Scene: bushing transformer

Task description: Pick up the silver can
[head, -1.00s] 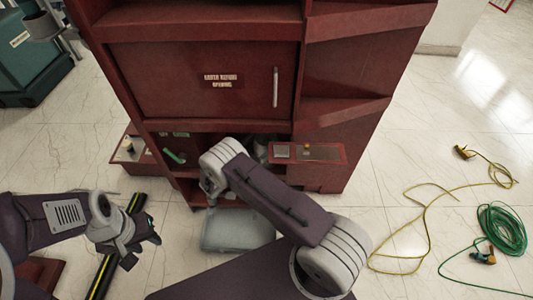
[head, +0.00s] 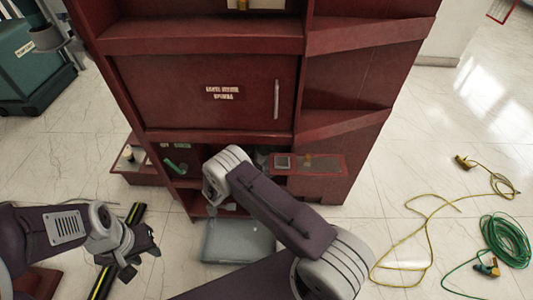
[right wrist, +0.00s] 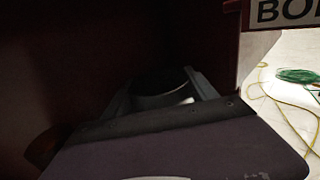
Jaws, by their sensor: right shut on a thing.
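The silver can (right wrist: 163,97) shows in the right wrist view as a dim grey round shape between the fingers of my right gripper (right wrist: 160,86), which is shut on it. The picture there is dark, and much of the can is hidden. In the head view my right wrist reaches down to the open lower compartment of the red cabinet (head: 200,90); the can cannot be made out there. My left gripper (head: 138,262) is at the lower left, over the floor, apart from the cabinet. Its fingers look spread and empty.
A grey translucent bin (head: 238,242) stands on the floor before the cabinet. A small ledge (head: 310,163) juts out right of my right wrist. A yellow cord (head: 425,235) and green coiled cable (head: 502,235) lie on the right floor. A black-yellow bar (head: 103,277) lies beneath my left gripper.

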